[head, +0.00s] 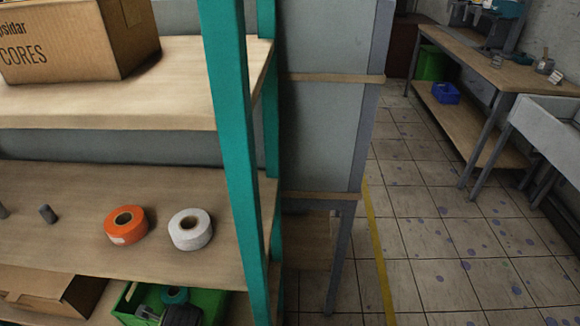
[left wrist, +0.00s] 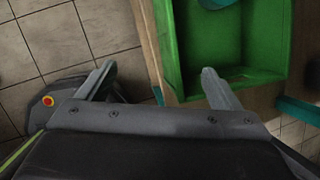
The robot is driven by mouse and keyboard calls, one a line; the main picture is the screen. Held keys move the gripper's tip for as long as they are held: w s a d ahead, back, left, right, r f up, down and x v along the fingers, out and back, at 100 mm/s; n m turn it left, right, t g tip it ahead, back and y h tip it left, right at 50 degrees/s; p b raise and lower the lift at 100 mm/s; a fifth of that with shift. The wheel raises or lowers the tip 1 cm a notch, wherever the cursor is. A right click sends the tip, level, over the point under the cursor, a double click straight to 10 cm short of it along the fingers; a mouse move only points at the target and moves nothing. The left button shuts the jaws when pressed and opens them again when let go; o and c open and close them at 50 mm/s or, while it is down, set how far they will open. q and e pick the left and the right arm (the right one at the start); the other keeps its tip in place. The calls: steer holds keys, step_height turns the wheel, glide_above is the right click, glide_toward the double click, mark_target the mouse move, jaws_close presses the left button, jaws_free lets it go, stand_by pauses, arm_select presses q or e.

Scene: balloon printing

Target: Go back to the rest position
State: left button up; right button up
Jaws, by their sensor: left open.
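My left gripper (left wrist: 159,69) shows in the left wrist view with its two fingers spread wide and nothing between them. Beyond the fingers is a green crate (left wrist: 275,45) on a wooden shelf, with a teal object partly visible in it at the top edge. The right finger overlaps the crate's near edge in the picture; I cannot tell if they touch. Neither gripper shows in the head view, and my right gripper is in no view.
A teal shelf post (head: 228,130) stands close in front. The shelf holds a cardboard box (head: 115,40), an orange roll (head: 112,230) and a white roll (head: 185,238). Tiled floor (head: 430,200) is open at right, before a workbench (head: 475,65) and a sink (head: 545,115).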

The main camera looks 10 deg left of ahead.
arm_select(q)
steer(key=s+d+r+n+t+h, duration=0.1)
steer(key=s+r+n, duration=0.5)
steer(key=n, duration=0.4)
steer(key=s+r+n+h, duration=0.1)
steer(key=s+r+n, duration=0.45)
steer(key=n, duration=0.55)
step_height(320, 180, down, 24)
steer(key=a+g, duration=0.1)
steer(key=s+d+f+g, duration=0.1)
steer(key=s+f, duration=1.4)
steer(key=f, duration=0.2)
steer(key=shift+h, duration=0.4)
